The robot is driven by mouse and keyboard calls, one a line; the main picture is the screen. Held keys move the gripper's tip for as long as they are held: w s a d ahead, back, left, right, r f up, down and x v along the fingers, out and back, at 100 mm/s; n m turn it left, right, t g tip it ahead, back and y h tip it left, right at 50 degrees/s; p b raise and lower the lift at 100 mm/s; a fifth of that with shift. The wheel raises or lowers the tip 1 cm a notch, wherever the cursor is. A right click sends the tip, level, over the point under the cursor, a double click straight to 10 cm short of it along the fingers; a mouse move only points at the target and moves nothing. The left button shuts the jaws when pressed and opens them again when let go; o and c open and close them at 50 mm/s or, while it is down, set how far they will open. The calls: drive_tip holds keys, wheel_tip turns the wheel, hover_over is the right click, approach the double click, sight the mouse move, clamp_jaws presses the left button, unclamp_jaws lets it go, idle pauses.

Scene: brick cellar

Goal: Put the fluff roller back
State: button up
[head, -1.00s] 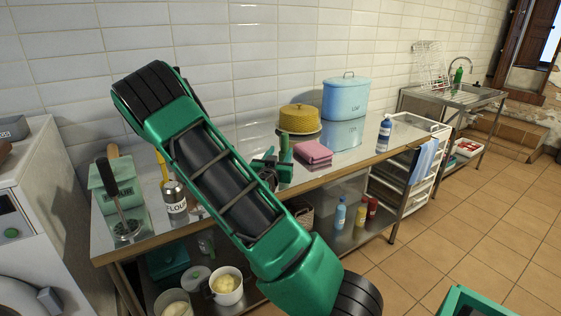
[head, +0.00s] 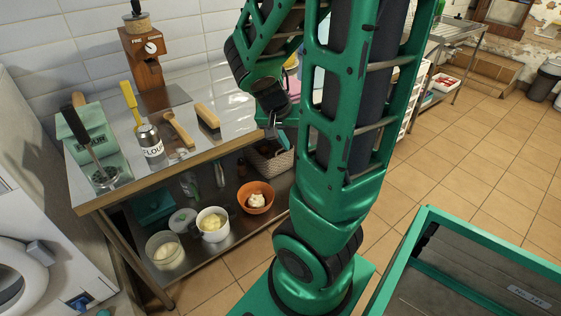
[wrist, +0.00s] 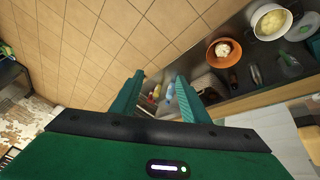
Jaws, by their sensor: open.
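I cannot make out a fluff roller for certain. A yellow-handled tool (head: 130,100) stands at the left of the steel worktop (head: 228,78), behind the flour shaker (head: 149,141); its lower end is hidden. My gripper (head: 276,126) is at the worktop's front edge, to the right of the brushes, and partly hidden by my arm. In the wrist view my gripper (wrist: 158,78) has its fingers apart with nothing between them. It faces the lower shelf and floor.
A wooden brush (head: 178,129) and a second brush (head: 208,118) lie near the shaker. A green flour bin (head: 88,130) and a wooden grinder (head: 143,62) stand further left and back. Below are an orange bowl (head: 256,197), a white pot (head: 212,225) and a basket (head: 270,160). Tiled floor (head: 450,150) is open at right.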

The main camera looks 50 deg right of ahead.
drive_tip(key=s+a+r+n+y, duration=0.2)
drive_tip(key=s+a+r+n, duration=0.1)
drive_tip(key=a, duration=0.4)
drive_tip(key=s+a+r+n+y, duration=0.3)
drive_tip(key=s+a+n, duration=0.1)
drive_tip(key=a, duration=0.3)
drive_tip(key=shift+t+y, duration=0.3)
